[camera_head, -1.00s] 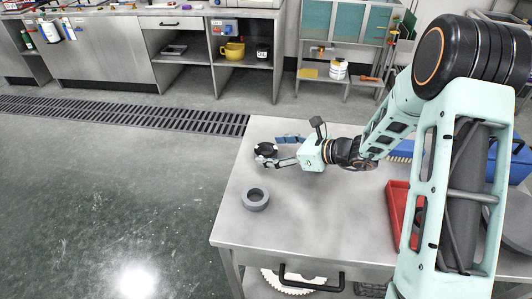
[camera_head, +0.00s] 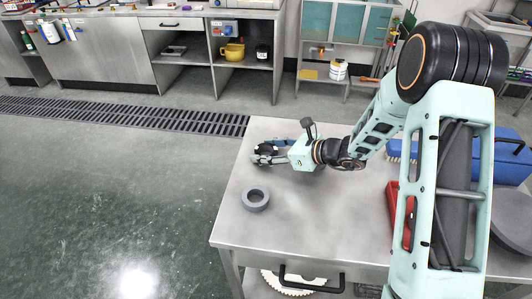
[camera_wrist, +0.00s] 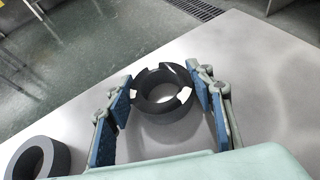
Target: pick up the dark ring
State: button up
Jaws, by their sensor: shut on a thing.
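The dark ring (camera_wrist: 162,92) is between the two blue-padded fingers of my gripper (camera_wrist: 160,100) in the wrist view. The pads meet its left and right sides, and its open middle faces the camera. In the head view, my gripper (camera_head: 266,153) is shut on the dark ring (camera_head: 267,149) near the table's far left corner. Fingers partly hide the ring there. Whether it touches the table or hangs just above it, I cannot tell. A grey ring (camera_head: 255,199) lies flat on the table, nearer the front, apart from my gripper; it also shows in the wrist view (camera_wrist: 38,158).
The metal table (camera_head: 300,225) is bare around the grey ring. A red tray (camera_head: 392,199) and a blue box (camera_head: 507,160) stand to the right, partly behind my arm. A grey round disc (camera_head: 512,219) lies at the far right.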

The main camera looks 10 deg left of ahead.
jog(key=shift+r, duration=0.15)
jog(key=shift+r, duration=0.6)
jog(key=s+d+r+p, duration=0.2)
jog(key=s+d+r, duration=0.75)
jog(key=r, duration=0.25)
jog(key=w+d+f+m+t+h, duration=0.1)
jog(key=w+d+m+t, duration=0.1)
jog(key=d, duration=0.7)
jog(key=w+d+f+m+t+h, duration=0.1)
jog(key=w+d, duration=0.1)
jog(key=d, duration=0.7)
notch_tip(320, 180, up, 9)
jog(key=p, duration=1.5)
jog(key=shift+p, duration=0.3)
jog(key=shift+r, duration=0.1)
